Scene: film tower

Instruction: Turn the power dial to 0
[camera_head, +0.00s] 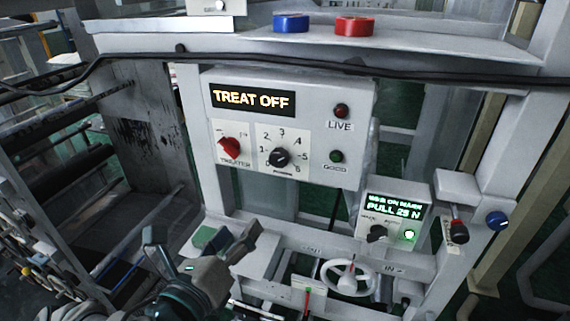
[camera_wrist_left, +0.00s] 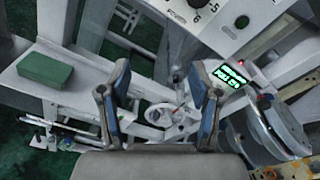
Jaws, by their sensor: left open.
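The power dial (camera_head: 279,158) is a black knob on a white plate numbered around its edge. It sits on the grey control panel (camera_head: 355,100), under a lit "TREAT OFF" display (camera_head: 252,99). I cannot tell clearly which number its pointer marks. In the left wrist view a black knob (camera_wrist_left: 198,3) shows at the top edge, partly cut off. My left gripper (camera_head: 203,238) is open and empty, below and left of the dial, well apart from it. Its spread fingers also show in the left wrist view (camera_wrist_left: 160,78). My right gripper is not in view.
A red treater switch (camera_head: 229,148) is left of the dial; red and green lamps are to its right. Below right are a small "PULL 25 N" box (camera_head: 391,215) and a white handwheel (camera_head: 348,277). A green block (camera_wrist_left: 46,69) lies on a ledge. A black cable crosses above the panel.

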